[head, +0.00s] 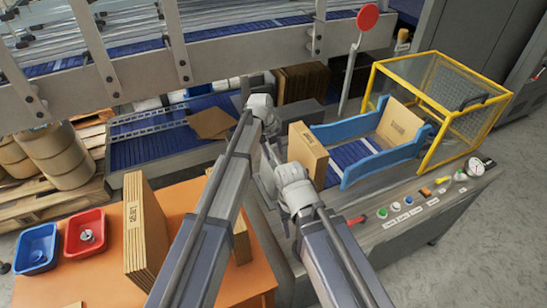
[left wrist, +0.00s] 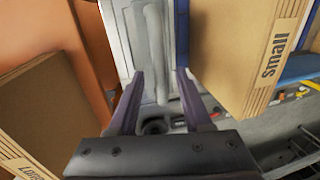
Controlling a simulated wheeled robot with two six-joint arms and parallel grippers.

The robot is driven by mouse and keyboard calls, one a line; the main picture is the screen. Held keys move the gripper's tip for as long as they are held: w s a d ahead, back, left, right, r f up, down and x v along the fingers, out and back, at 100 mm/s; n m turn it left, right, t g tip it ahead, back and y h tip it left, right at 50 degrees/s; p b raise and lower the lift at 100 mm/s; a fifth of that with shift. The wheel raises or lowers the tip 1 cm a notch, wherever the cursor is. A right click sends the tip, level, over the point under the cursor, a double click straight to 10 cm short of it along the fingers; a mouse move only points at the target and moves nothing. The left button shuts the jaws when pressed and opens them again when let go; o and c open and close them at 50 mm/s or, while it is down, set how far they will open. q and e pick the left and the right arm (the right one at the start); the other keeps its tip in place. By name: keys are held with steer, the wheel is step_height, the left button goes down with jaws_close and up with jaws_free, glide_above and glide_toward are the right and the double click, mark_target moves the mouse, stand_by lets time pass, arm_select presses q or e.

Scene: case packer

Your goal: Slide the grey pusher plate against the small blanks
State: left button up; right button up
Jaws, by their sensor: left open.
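The small blanks (head: 307,152) stand upright as a brown stack at the near left end of the blue conveyor. In the left wrist view the small blanks (left wrist: 238,45), marked "small", are just right of the fingers. My left gripper (head: 272,155) is partly hidden by my arms. In the left wrist view my left gripper (left wrist: 159,78) is open, and nothing is clearly held. A pale grey part with a rounded bar (left wrist: 153,45) shows beyond and between the fingertips. It may be the grey pusher plate; I cannot tell whether they touch. My right gripper is not visible.
Large blanks (head: 146,232) stand on the orange table (head: 95,278), beside a blue bin (head: 37,248) and a red bin (head: 84,233). A yellow guard frame (head: 440,105) encloses the far conveyor end. Buttons line the console (head: 415,208) in front.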

arm_select(q)
steer(key=shift+c, duration=0.2)
jaws_close()
stand_by(1.3)
